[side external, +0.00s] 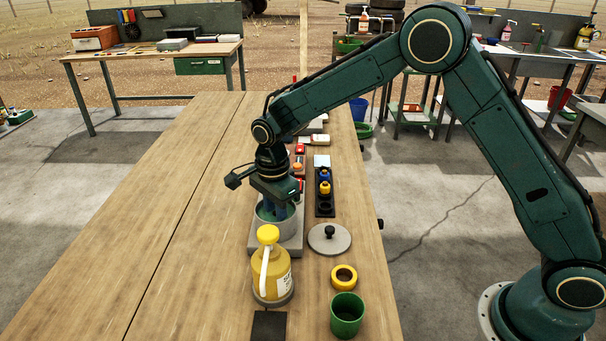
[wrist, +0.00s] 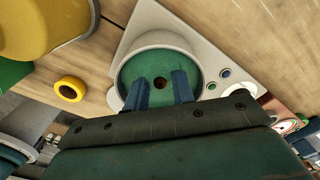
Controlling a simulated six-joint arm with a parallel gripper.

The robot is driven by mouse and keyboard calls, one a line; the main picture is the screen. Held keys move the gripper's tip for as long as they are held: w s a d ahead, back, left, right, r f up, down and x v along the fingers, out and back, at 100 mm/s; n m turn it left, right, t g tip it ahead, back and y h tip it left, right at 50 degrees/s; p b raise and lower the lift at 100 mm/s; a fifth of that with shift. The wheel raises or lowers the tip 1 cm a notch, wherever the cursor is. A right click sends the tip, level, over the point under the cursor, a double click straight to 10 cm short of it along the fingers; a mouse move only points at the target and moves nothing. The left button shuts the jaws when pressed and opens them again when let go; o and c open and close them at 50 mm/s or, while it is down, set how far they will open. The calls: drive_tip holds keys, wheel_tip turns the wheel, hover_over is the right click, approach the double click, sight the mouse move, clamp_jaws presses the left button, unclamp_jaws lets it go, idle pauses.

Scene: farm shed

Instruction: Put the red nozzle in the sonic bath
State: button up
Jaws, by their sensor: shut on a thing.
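The sonic bath (side external: 256,226) is a round grey basin on a pale base on the bench; the wrist view shows its rim (wrist: 122,66) and green inside. My gripper (side external: 277,208) points down into the basin, its lower ends hidden by the wall. In the wrist view my gripper (wrist: 160,88) has two blue fingers with a narrow gap over the basin's middle. A small dark reddish-brown round thing, the red nozzle (wrist: 160,83), shows between the fingertips; its colour is dull here. I cannot tell if it touches the basin floor.
A black rack (side external: 325,208) holds a blue and a yellow nozzle and has an empty place. A grey lid (side external: 329,240) lies right of the bath. A yellow pump jug (side external: 269,272), yellow ring (side external: 343,271) and green cup (side external: 346,318) stand nearer. The bench's left side is clear.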

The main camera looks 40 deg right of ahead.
idle(0.3)
drive_tip(key=o, duration=1.1)
drive_tip(key=shift+o, duration=0.4)
drive_tip(key=shift+r, duration=0.15)
